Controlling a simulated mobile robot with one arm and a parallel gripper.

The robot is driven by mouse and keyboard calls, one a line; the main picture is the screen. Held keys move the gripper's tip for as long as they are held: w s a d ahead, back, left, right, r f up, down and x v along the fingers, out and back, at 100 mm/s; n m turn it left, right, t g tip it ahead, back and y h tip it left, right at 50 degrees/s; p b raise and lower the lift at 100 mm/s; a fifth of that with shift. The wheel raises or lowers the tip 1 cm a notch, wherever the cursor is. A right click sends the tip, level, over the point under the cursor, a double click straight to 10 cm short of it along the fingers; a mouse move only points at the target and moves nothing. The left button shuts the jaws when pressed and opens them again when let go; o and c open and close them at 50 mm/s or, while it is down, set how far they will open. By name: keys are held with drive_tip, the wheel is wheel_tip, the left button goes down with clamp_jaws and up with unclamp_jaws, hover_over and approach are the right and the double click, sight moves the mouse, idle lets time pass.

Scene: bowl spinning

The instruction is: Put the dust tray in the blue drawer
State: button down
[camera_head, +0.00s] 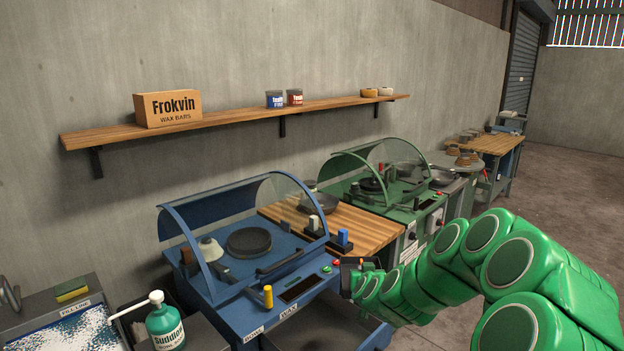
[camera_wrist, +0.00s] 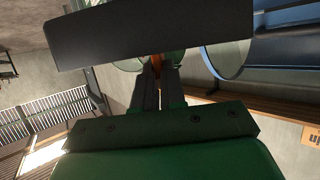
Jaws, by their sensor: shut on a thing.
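My gripper (camera_head: 360,264) is at the front right corner of the blue machine (camera_head: 235,298). In the wrist view its fingers (camera_wrist: 157,82) are closed on a dark, flat-sided thing (camera_wrist: 150,38), which looks like the dust tray. A bit of orange shows between the fingertips. In the head view only a small dark part with orange shows at the jaws; my green hand and arm hide the rest. The blue machine has front labels reading BOWL and WAX.
A wooden worktop (camera_head: 365,229) with small blocks lies between the blue machine and a green machine (camera_head: 400,190). A yellow knob (camera_head: 268,297) stands up at the blue machine's front. A green pump bottle (camera_head: 165,327) stands at lower left. Open floor lies at right.

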drive_tip(key=shift+s+a+f, duration=0.1)
drive_tip(key=shift+f, duration=1)
drive_tip(key=shift+a+r, duration=0.2)
drive_tip(key=shift+a, duration=0.6)
drive_tip(key=shift+s+a+m+h, duration=0.1)
drive_tip(key=shift+a+m+h, duration=0.7)
drive_tip(key=shift+a+h, duration=0.3)
drive_tip(key=s+a+f+m+g+h, duration=0.2)
drive_tip(key=s+a+m+h, duration=0.2)
drive_tip(key=s, duration=0.5)
drive_tip(key=s+a+f+m+g+h, duration=0.1)
drive_tip(key=s+a+m+g+h, duration=0.2)
drive_tip(key=s, duration=0.6)
drive_tip(key=t, duration=0.1)
hover_over(312, 350)
drive_tip(key=shift+f, duration=5.35)
drive_tip(key=shift+w+f, duration=0.1)
drive_tip(key=shift+f, duration=1.2)
drive_tip(key=shift+f, duration=0.55)
